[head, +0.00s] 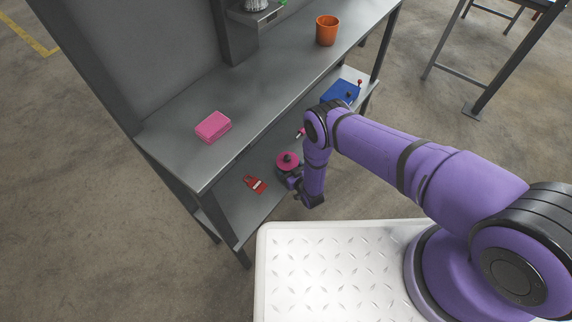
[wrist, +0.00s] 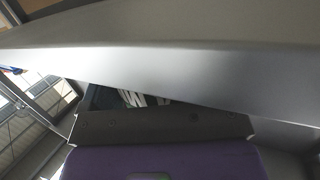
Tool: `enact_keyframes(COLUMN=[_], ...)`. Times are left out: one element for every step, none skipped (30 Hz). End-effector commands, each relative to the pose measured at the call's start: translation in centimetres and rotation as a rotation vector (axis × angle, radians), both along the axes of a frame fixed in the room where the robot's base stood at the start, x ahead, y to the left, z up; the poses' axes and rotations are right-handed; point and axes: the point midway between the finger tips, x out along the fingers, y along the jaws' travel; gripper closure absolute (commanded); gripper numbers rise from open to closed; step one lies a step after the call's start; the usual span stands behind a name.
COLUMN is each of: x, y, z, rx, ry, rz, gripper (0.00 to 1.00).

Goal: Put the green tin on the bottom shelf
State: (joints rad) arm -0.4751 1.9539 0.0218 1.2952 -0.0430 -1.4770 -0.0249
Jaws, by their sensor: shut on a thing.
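My gripper (head: 288,172) is low at the front of the grey bench, at the bottom shelf (head: 228,208). In the wrist view my dark gripper body (wrist: 160,126) sits close to a grey panel, and the fingertips are mostly hidden. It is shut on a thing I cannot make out. I cannot make out the green tin at my gripper. A small green thing (head: 283,2) shows at the top edge of the head view, too cut off to identify.
A pink block (head: 213,126) and an orange cup (head: 327,31) stand on the bench top (head: 255,98). The bottom shelf bears a red item with a white patch (head: 255,184), a magenta round thing with a dark centre (head: 287,159), close to my gripper, and a blue box (head: 340,92).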

Motion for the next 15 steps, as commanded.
enact_keyframes(x=[0.7,1.1,1.5,1.8,2.0,2.3,2.5,2.5,2.4,2.4,2.4,2.4,2.4,2.4,2.4], y=[0.4,0.6,0.9,1.0,1.2,1.3,1.4,1.4,1.4,1.4,1.4,1.4,1.4,1.4,1.4], z=[0.1,0.1,0.1,0.0,0.0,0.1,0.1,-0.2,-0.4,-0.5,-0.5,-0.6,-0.6,-0.6,-0.6], rx=[0.001,0.001,0.001,0.000,0.000,0.001,0.001,-0.001,-0.001,-0.001,-0.001,-0.001,0.000,0.000,0.000], ry=[-0.003,-0.003,-0.003,-0.002,-0.002,-0.003,-0.003,0.000,0.000,0.000,0.000,0.000,-0.001,-0.001,-0.001], rz=[0.001,0.001,0.001,0.001,0.001,0.001,0.001,0.001,0.001,0.001,0.001,0.001,0.001,0.001,0.000], gripper=[0.41,0.41,0.41,0.41,0.41,0.41,0.41,0.41,0.41,0.41,0.41,0.41,0.41,0.41,0.41])
